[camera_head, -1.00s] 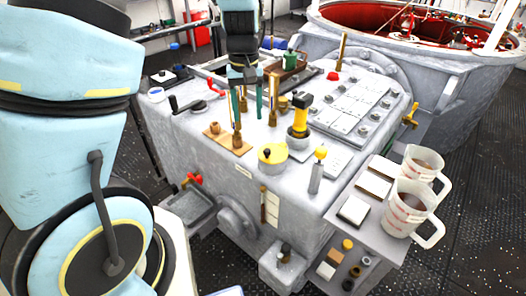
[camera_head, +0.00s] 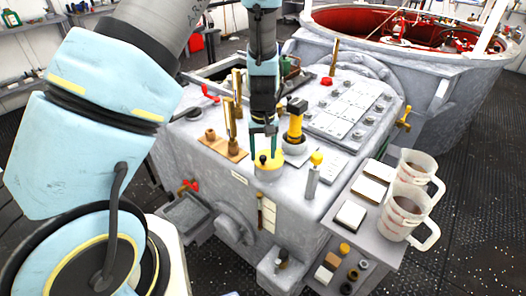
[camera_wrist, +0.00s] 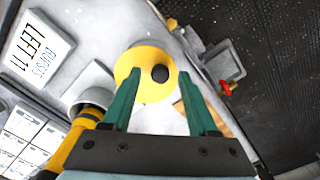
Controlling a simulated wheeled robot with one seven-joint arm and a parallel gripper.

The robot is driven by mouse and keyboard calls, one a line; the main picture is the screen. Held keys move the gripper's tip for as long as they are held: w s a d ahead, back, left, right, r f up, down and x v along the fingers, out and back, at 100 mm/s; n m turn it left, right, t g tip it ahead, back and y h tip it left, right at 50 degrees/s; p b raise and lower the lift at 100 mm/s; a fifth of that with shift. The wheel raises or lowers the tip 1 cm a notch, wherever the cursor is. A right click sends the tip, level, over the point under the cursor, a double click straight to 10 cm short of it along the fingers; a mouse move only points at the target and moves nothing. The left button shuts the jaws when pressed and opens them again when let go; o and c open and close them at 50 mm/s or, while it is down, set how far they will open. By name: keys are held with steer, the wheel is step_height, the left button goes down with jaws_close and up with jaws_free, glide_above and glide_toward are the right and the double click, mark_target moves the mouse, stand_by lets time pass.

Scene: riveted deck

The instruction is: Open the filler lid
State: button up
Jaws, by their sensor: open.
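The filler lid (camera_head: 268,166) is a round yellow cap with a small black knob (camera_head: 263,158) on top, near the front edge of the grey machine's top. It looks shut. My gripper (camera_head: 263,148) points down over the lid, its teal fingers open and empty. In the wrist view the lid (camera_wrist: 142,88) lies beyond the fingertips (camera_wrist: 158,77), and its black knob (camera_wrist: 160,73) shows between them. I cannot tell whether the fingers reach down to the knob's height.
A yellow-and-black upright fitting (camera_head: 295,124) stands just right of my gripper. Brass levers (camera_head: 231,118) on a wooden plate stand to its left. A yellow-topped grey lever (camera_head: 313,178) is at right. Measuring jugs (camera_head: 408,212) stand on the side shelf.

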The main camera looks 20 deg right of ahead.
steer(key=shift+f, duration=0.35)
steer(key=shift+c, duration=0.3)
jaws_close()
stand_by(1.0)
